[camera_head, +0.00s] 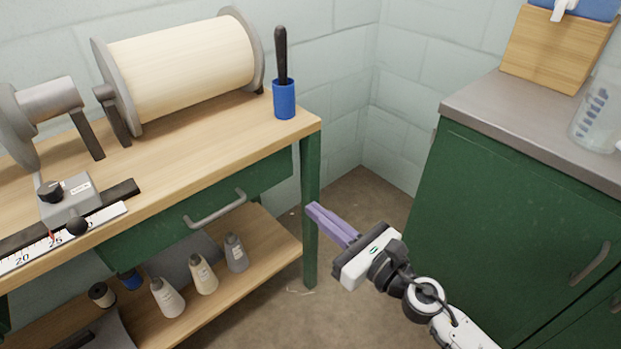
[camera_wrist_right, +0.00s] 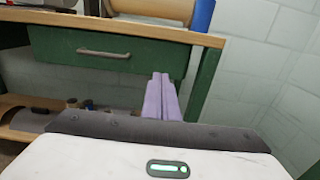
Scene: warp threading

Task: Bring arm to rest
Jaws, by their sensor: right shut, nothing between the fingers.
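My right gripper (camera_head: 313,209) has two purple fingers and reaches in from the lower right in the head view. It hangs in the gap between the wooden workbench and the green cabinet, in front of the bench's right leg. Its fingers lie together with nothing between them. In the right wrist view the closed fingers (camera_wrist_right: 162,96) point toward the bench's drawer front and right leg. My left gripper shows in neither view.
The workbench (camera_head: 215,150) carries a large cream roll (camera_head: 185,65), a blue cup (camera_head: 284,99) with a dark-handled tool, and a scale rail. Several bottles stand on its lower shelf (camera_head: 270,255). A green cabinet (camera_head: 500,210) stands right. Floor (camera_head: 365,205) between them is clear.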

